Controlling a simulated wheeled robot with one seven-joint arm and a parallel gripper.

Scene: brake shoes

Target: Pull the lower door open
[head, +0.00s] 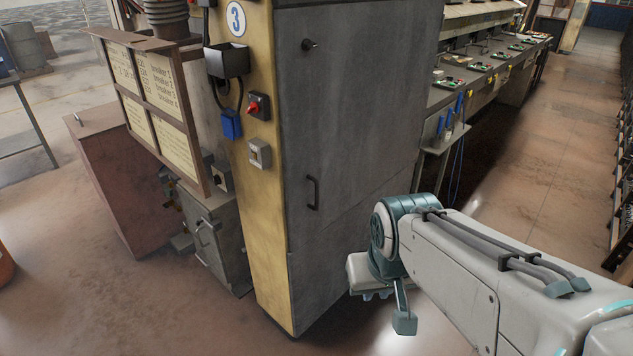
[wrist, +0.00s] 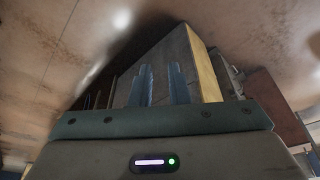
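The grey cabinet has a large upper door (head: 355,100) with a black bar handle (head: 313,193) near its lower left edge. A slanting seam runs below that handle. The lower door (head: 320,275) is under the seam and looks shut; its right part is hidden behind my arm. I cannot make out a handle on it. My gripper (head: 374,294) is low, in front of the cabinet's right side and mostly hidden by my wrist. In the wrist view, my gripper's two blue fingers (wrist: 160,85) stand apart with nothing between them, pointing toward the grey cabinet (wrist: 158,62).
A yellow post (head: 262,190) with switches borders the cabinet on the left. A framed sign panel (head: 150,100) and a reddish box (head: 115,180) stand farther left. A workbench line (head: 480,75) runs behind on the right. The brown floor (head: 545,150) is open at right.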

